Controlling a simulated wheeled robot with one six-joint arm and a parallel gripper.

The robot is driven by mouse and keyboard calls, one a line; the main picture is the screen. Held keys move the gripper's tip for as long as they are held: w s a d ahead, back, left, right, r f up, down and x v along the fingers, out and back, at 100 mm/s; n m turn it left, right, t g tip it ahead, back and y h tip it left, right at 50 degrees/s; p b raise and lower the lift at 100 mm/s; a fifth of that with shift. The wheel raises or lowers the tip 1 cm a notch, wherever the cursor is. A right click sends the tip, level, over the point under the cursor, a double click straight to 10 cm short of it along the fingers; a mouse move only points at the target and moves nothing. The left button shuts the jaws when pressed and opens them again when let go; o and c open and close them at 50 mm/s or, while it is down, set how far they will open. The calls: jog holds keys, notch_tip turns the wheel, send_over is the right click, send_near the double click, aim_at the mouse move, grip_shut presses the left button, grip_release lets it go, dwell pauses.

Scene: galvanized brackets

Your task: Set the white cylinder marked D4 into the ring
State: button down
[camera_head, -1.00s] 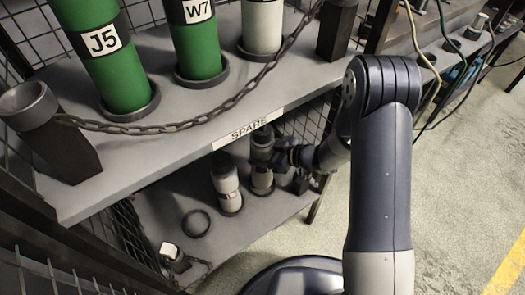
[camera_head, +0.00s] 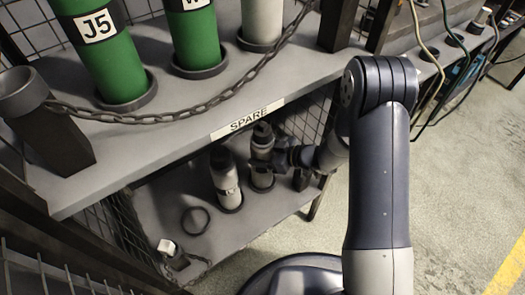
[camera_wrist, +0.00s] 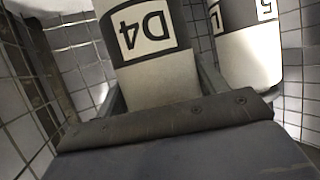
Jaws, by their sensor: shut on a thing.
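The white cylinder marked D4 (camera_wrist: 158,75) fills the middle of the wrist view, its dark band and label upside down. My gripper (camera_wrist: 160,92) is shut on it, one finger at each side. In the head view the cylinder (camera_head: 261,172) is upright over the lower shelf, with my gripper (camera_head: 274,156) at its upper part from the right. I cannot tell whether its base touches the shelf. An empty dark ring (camera_head: 183,222) lies on the lower shelf to the left.
Another white cylinder (camera_head: 227,187) stands between the ring and D4; it shows in the wrist view (camera_wrist: 248,50) close on the right. The upper shelf (camera_head: 190,118) overhangs, with green cylinders (camera_head: 107,65) and a chain (camera_head: 200,108). A small white-topped object (camera_head: 167,248) sits near the front.

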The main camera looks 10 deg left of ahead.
jog(key=shift+c, duration=2.2)
grip_release()
jog(key=shift+o, duration=1.4)
jog(key=shift+s+f, duration=0.1)
jog(key=shift+f, duration=0.15)
jog(key=p+v, duration=0.3)
jog(key=v, duration=0.8)
jog(key=shift+a+r, duration=0.1)
